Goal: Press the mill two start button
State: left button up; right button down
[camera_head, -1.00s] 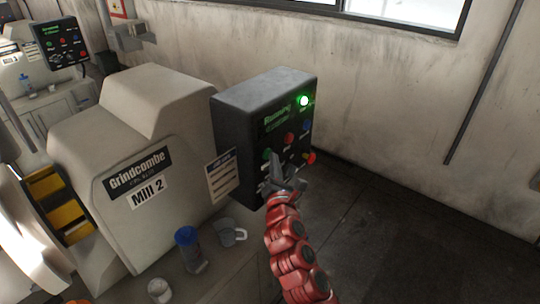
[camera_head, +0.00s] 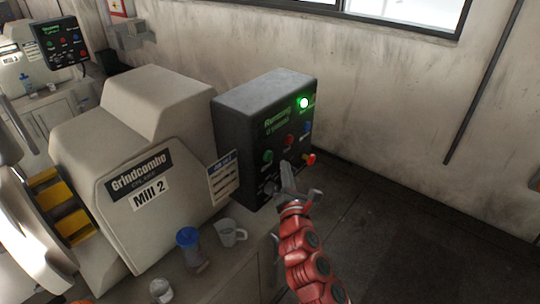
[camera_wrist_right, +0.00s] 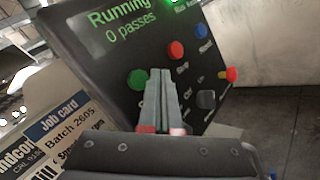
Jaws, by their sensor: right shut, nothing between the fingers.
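The Mill 2 control box (camera_head: 262,92) is a dark box beside the pale mill body (camera_head: 150,120). Its green button (camera_head: 267,157) shows left of my right gripper (camera_head: 286,166). In the right wrist view, the green button (camera_wrist_right: 138,78) is just left of the fingertips (camera_wrist_right: 161,75), which partly cover its edge. The fingers are shut and empty, apparently clear of the button. The display (camera_wrist_right: 118,25) reads "Running" and "0 passes". A green lamp (camera_head: 304,102) is lit at the box's upper right. My left gripper is out of view.
A red button (camera_head: 289,140), a blue button (camera_head: 306,128) and a red knob (camera_head: 310,159) are nearby on the panel. A blue-lidded cup (camera_head: 188,238) and a pale mug (camera_head: 230,233) stand below. Open floor (camera_head: 400,235) lies right.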

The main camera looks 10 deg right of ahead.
jog(key=shift+s+d+p, duration=0.35)
jog(key=shift+s+d, duration=0.5)
jog(key=shift+s, duration=0.25)
jog(key=shift+f, duration=0.1)
